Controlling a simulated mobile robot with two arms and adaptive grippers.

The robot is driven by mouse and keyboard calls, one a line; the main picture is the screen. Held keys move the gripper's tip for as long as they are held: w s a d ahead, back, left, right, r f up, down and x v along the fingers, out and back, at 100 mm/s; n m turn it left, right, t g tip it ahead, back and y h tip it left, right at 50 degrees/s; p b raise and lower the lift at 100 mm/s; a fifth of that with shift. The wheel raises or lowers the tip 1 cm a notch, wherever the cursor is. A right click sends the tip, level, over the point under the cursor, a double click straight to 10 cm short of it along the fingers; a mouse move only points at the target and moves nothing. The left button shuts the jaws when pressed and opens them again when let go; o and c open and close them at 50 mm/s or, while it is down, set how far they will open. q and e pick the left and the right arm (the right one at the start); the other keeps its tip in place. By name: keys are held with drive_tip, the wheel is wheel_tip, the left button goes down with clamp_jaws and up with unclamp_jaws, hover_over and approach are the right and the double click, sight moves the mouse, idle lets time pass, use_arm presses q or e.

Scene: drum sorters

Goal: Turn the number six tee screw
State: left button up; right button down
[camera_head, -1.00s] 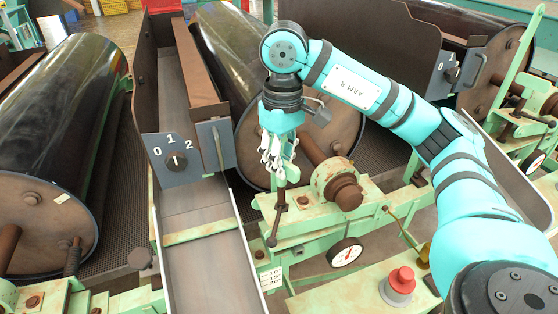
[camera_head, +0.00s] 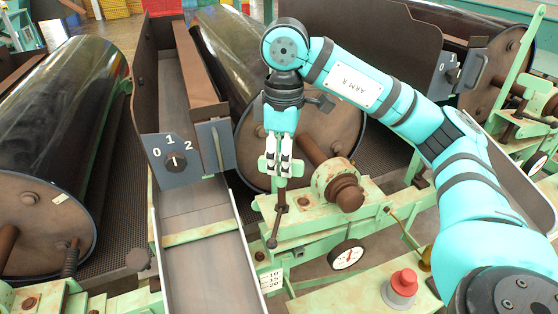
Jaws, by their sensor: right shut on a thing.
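The tee screw (camera_head: 278,215) stands upright on the green machine frame in front of the middle drum, its thin brown rod with a crossbar slanting down at its lower part. My right gripper (camera_head: 279,170) points down from above and is shut on the top of the tee screw. The fingers hide the part they hold. A number plate (camera_head: 271,279) is on the frame below, with digits too small to read surely. My left gripper is not in view.
A brown bearing block (camera_head: 345,190) is close right of the screw. A dial gauge (camera_head: 346,254) and a red button (camera_head: 403,281) are lower right. A panel marked 0, 1, 2 with a knob (camera_head: 176,161) is left, above a metal chute (camera_head: 205,260).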

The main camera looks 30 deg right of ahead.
drive_tip(key=shift+d, duration=0.3)
drive_tip(key=c, duration=1.7)
unclamp_jaws()
drive_tip(key=o, duration=0.4)
drive_tip(key=shift+s+d, duration=0.15)
drive_tip(key=shift+d, duration=0.2)
drive_tip(key=shift+c, duration=0.2)
drive_tip(key=shift+a, duration=0.35)
drive_tip(key=shift+m, duration=0.3)
